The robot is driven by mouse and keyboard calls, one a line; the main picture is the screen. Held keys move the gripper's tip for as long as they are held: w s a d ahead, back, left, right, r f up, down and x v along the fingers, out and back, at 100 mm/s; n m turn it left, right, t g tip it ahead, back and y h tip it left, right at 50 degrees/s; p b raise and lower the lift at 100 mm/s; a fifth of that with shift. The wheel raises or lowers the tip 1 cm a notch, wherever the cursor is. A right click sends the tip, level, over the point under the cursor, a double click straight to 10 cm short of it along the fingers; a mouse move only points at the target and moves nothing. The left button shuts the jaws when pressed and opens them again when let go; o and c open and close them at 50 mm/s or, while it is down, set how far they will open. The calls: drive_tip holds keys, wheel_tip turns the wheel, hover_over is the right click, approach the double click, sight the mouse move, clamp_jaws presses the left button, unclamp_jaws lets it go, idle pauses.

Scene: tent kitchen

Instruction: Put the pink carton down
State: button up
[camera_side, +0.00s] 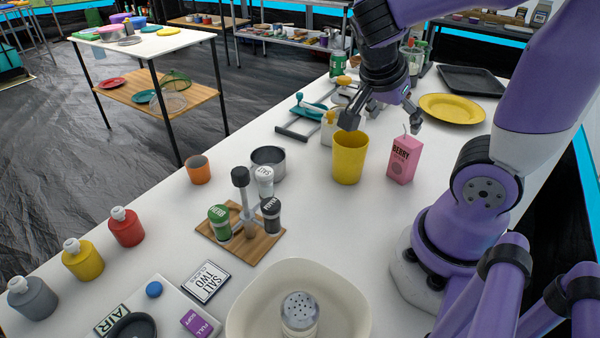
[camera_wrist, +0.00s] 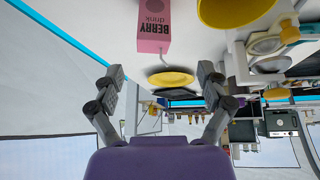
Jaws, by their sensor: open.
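The pink carton (camera_side: 404,158), marked BERRY, stands upright on the white table just right of the yellow cup (camera_side: 349,158), with a small gap between them. A straw sticks up from its top. My gripper (camera_side: 383,118) is open and empty, above and behind the cup and carton, apart from both. In the wrist view the carton (camera_wrist: 154,27) appears upside down at the top, beyond the open fingers of my gripper (camera_wrist: 161,85). The yellow cup (camera_wrist: 235,10) is to its right there.
A yellow plate (camera_side: 452,108) and a dark tray (camera_side: 470,80) lie behind the carton. A spice rack (camera_side: 240,245), a metal pot (camera_side: 268,162) and an orange cup (camera_side: 198,170) stand to the left. A cream basin (camera_side: 345,300) is in front. Bare table lies between basin and carton.

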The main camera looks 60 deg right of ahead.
drive_tip(key=w+a+r+n+t+y, duration=0.1)
drive_tip(key=w+a+n+t+y, duration=0.1)
drive_tip(key=a+n, duration=0.5)
drive_tip(key=w+a+r+n+t+y, duration=0.2)
drive_tip(key=a+n+t+y, duration=0.2)
drive_tip(key=n, duration=0.9)
drive_tip(key=a+t, duration=0.1)
drive_tip(key=a, duration=0.2)
drive_tip(key=shift+w+r, duration=0.15)
drive_tip(key=shift+w, duration=0.2)
